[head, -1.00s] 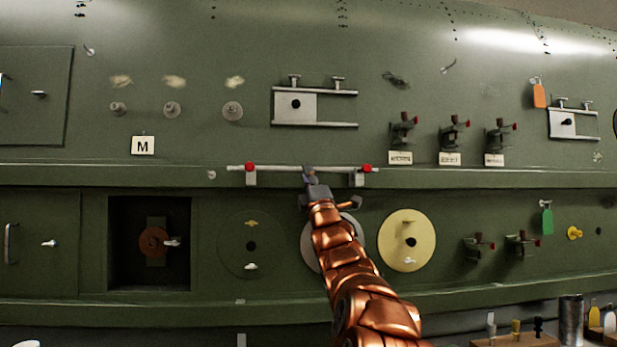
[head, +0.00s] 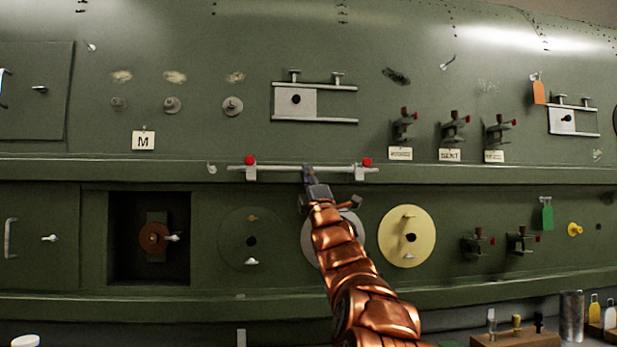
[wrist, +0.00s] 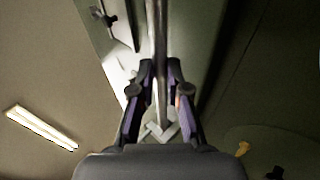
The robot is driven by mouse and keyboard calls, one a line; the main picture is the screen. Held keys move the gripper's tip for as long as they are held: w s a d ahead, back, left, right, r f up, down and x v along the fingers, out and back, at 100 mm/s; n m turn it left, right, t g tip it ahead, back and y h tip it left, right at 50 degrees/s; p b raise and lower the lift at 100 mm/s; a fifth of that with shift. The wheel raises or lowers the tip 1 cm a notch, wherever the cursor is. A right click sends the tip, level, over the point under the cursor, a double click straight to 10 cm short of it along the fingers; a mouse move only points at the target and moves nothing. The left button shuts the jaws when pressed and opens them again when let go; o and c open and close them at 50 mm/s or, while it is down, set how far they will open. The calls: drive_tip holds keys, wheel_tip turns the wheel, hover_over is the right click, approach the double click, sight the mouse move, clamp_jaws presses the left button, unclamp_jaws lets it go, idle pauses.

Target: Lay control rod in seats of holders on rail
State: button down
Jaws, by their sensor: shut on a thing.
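The control rod (head: 290,168) is a thin pale metal bar, roughly level, in front of the rail (head: 430,177) on the green fuselage. My gripper (head: 308,172) is shut on its middle. In the wrist view the rod (wrist: 161,45) runs between the fingers of my gripper (wrist: 160,78). The left holder (head: 251,174) and right holder (head: 359,173) are small pale blocks with red knobs above. The rod crosses both holders, and its ends extend past them. Whether it rests in their seats or is just in front cannot be told.
Below the rail are a cream disc (head: 397,235), a grey disc partly hidden by my arm, and a dark square recess (head: 125,250). Above is a metal bracket plate (head: 315,121). Dark clamps with red tips (head: 452,130) stand to the right.

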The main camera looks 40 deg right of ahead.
drive_tip(key=shift+f+b, duration=0.4)
idle(0.3)
drive_tip(key=c, duration=1.1)
unclamp_jaws()
drive_tip(key=shift+v, duration=6)
